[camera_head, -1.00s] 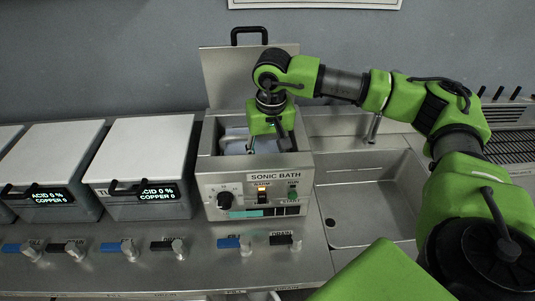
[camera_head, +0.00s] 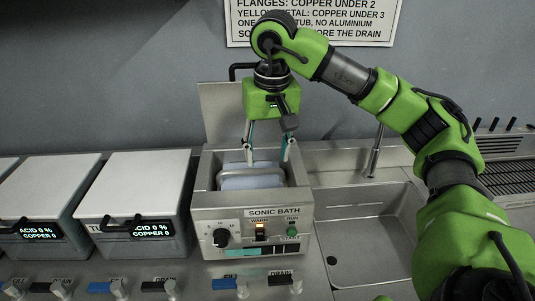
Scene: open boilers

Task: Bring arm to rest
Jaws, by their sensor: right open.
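My right arm, green and black, comes in from the right. Its gripper (camera_head: 268,154) points down above the sonic bath (camera_head: 203,194), with its thin fingers apart and nothing seen between them. The fingertips are near the top of the open tub. A pale grey-blue item (camera_head: 252,176) lies in the bath below the fingers. The bath's lid (camera_head: 218,110) stands raised behind, partly hidden by the gripper. My left gripper is not in view.
A steel sink (camera_head: 365,220) with a tap (camera_head: 376,150) is at the right. Blue and black valves (camera_head: 225,283) line the front. A sign (camera_head: 360,22) hangs on the wall.

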